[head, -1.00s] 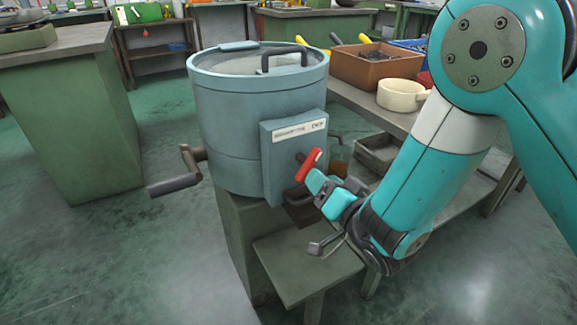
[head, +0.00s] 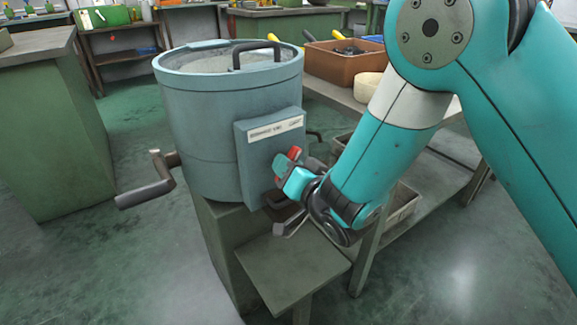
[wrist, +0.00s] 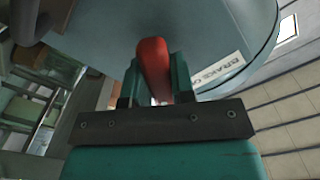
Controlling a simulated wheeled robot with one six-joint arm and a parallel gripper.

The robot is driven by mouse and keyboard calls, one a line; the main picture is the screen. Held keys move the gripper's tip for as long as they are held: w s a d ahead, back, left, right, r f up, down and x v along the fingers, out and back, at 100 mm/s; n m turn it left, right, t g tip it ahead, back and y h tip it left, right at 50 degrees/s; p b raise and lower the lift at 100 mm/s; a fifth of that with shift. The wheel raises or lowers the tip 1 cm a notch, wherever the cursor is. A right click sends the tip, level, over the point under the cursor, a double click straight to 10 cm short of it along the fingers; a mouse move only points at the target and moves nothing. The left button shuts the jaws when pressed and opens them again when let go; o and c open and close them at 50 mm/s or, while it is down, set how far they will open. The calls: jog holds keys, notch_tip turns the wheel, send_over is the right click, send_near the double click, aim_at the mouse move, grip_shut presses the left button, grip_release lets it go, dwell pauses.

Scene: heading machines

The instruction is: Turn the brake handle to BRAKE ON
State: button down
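The brake handle (head: 294,153) is a short red lever on the front plate of a blue-grey drum machine (head: 205,130). My gripper (head: 284,170) is at this handle and hides most of it in the head view. In the wrist view the red handle (wrist: 153,66) stands between the two teal fingers of my gripper (wrist: 157,82), close to both. I cannot tell whether the fingers press on it. The plate's label (head: 276,128) is too small to read in the head view. In the wrist view the label (wrist: 219,68) shows "BRAKE O", its end unclear.
A crank (head: 150,185) sticks out on the drum's left side. A low green-grey stand (head: 290,268) is below my gripper. A bench (head: 345,97) on the right bears a brown bin (head: 345,65) and a cream pot (head: 369,85). The floor at the left front is clear.

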jog(key=shift+n, duration=0.3)
jog(key=n, duration=0.6)
jog(key=shift+f, duration=0.1)
jog(key=n, duration=0.6)
jog(key=shift+d, duration=0.15)
jog(key=shift+n, duration=0.3)
jog(key=c, duration=1)
grip_release()
jog(key=shift+o, duration=0.2)
